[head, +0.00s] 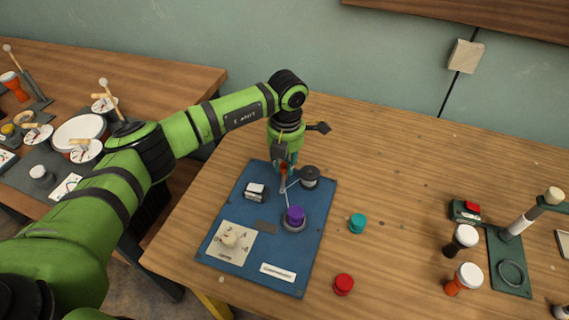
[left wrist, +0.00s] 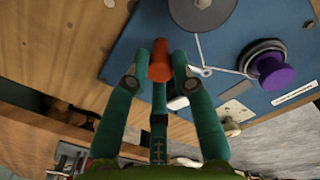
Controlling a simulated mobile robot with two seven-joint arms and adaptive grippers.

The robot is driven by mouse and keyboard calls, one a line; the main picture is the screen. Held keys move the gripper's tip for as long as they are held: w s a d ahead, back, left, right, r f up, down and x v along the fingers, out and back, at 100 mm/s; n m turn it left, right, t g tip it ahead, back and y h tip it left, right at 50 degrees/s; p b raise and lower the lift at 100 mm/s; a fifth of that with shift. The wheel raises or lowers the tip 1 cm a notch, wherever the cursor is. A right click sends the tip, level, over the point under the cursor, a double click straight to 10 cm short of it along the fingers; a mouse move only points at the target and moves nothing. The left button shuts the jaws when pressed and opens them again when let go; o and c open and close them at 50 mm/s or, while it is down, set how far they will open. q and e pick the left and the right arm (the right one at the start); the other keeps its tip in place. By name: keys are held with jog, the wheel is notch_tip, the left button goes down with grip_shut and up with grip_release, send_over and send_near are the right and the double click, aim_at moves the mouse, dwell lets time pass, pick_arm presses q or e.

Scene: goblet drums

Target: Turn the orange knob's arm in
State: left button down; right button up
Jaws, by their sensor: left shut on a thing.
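The orange knob (left wrist: 160,58) stands between the teal fingers of my left gripper (left wrist: 160,84) in the left wrist view. In the head view the left gripper (head: 284,166) reaches down at the far edge of the blue board (head: 262,223) and mostly hides the orange knob. The gripper is shut on the knob. A thin metal arm (left wrist: 203,56) runs near the knob, beside a dark round spool (head: 310,176). It bends toward the base of the purple knob (head: 295,214), which also shows in the left wrist view (left wrist: 274,73). My right gripper is out of view.
The board also carries a small white-and-black block (head: 256,191) and a white dial plate (head: 231,242). A teal knob (head: 357,223) and a red knob (head: 344,284) stand to its right. Small drums (head: 462,240) stand farther right.

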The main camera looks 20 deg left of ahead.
aim_at(286, 167)
pick_arm(q)
jog(key=shift+f+n, duration=0.1)
jog(key=shift+n, duration=0.5)
jog(key=shift+s, duration=0.1)
jog(key=c, duration=1)
grip_release()
jog(key=shift+c, duration=0.2)
jog(key=shift+r, duration=0.4)
notch_tip(286, 167, up, 11)
jog(key=shift+d+r, duration=0.15)
jog(key=shift+d, duration=0.05)
